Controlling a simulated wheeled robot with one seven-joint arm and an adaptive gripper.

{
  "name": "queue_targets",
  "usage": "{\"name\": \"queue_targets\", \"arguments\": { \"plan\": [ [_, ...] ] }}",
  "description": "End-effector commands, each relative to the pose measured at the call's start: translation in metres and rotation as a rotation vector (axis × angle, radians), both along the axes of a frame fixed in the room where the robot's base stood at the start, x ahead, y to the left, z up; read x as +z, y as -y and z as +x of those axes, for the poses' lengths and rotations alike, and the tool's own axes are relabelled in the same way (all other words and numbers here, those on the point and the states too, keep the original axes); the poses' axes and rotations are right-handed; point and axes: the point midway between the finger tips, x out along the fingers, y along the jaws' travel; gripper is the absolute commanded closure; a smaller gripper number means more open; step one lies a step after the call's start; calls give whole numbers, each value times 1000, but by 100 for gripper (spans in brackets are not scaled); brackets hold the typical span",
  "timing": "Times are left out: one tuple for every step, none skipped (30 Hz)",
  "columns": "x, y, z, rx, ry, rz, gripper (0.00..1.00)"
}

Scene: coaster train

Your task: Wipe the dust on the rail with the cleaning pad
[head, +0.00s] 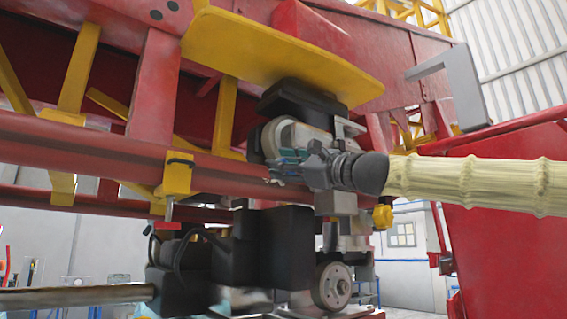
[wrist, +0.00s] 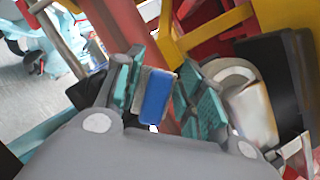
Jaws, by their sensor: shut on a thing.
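My gripper (head: 284,166) is at the red rail (head: 95,152), near the rail's right part in the head view. In the wrist view my gripper (wrist: 158,98) has its teal-padded fingers on either side of a small cleaning pad (wrist: 157,97), blue with a pale grey edge. The gripper is shut on the pad. The red rail (wrist: 131,22) runs just behind the pad in the wrist view. I cannot tell whether the pad touches the rail. The pad is hard to make out in the head view. No dust can be made out clearly on the rail.
A yellow plate (head: 270,55) hangs above my gripper. A yellow bracket (head: 178,174) clasps the rail to the left. A white and grey wheel assembly (head: 290,135) sits close behind the gripper. Black and grey machinery (head: 262,245) stands below. A red panel (head: 510,215) is at right.

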Motion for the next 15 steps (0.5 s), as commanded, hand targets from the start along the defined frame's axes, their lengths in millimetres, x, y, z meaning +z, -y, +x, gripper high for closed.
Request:
{"name": "queue_targets", "arguments": {
  "plan": [
    [0,-1,1,1,0,0,80],
    [0,-2,2,2,-1,0,80],
    [0,-3,4,2,-1,0,80],
    [0,-4,6,1,0,1,80],
    [0,-5,7,1,0,1,80],
    [1,-7,10,1,1,0,80],
    [1,-9,12,1,1,0,80],
    [1,-11,14,1,0,0,80],
    [0,-13,17,1,0,0,80],
    [0,-15,19,1,0,0,80],
    [0,-16,22,1,1,0,80],
    [0,-18,25,1,0,1,80],
    [1,-19,26,1,1,0,80],
    [1,-21,29,1,1,0,80],
    [1,-23,31,1,1,0,80]
  ]
}}
